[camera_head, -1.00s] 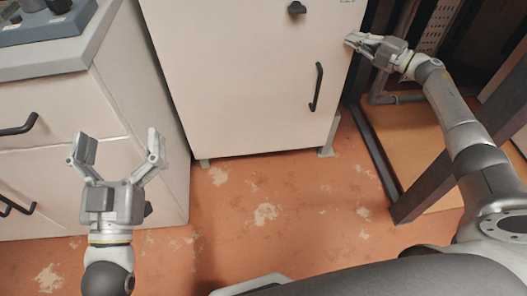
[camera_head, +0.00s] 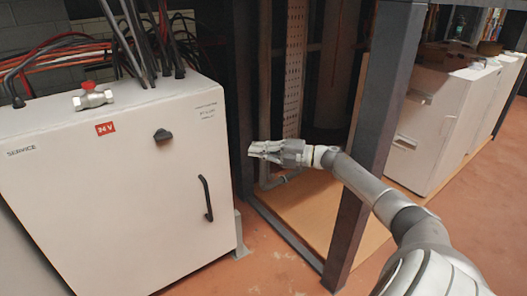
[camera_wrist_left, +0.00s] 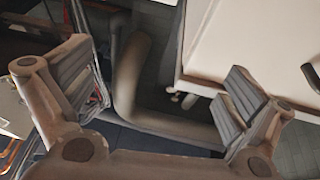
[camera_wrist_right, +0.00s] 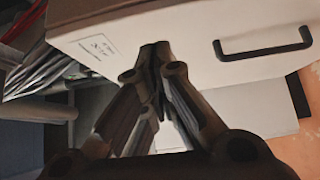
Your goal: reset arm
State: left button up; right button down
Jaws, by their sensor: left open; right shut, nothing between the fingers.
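My right gripper (camera_head: 254,150) is shut and empty. In the head view it points left, just right of the white cabinet (camera_head: 120,215), on my outstretched right arm. In the right wrist view its closed fingers (camera_wrist_right: 155,52) show in front of a pale cabinet face with a black handle; I cannot tell whether they touch anything. My left gripper (camera_wrist_left: 160,100) is open and empty in the left wrist view, its two fingers wide apart. My left arm is out of the head view.
A valve with a red handle (camera_head: 93,97) lies on the cabinet top, near cables and dark pipes (camera_head: 140,40). A dark metal post (camera_head: 372,150) stands close beside my right arm. White units (camera_head: 435,130) stand at the right. Orange floor (camera_head: 275,272) is open in front.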

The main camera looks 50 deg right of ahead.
jog(key=shift+v, duration=0.9)
jog(key=shift+a, duration=0.2)
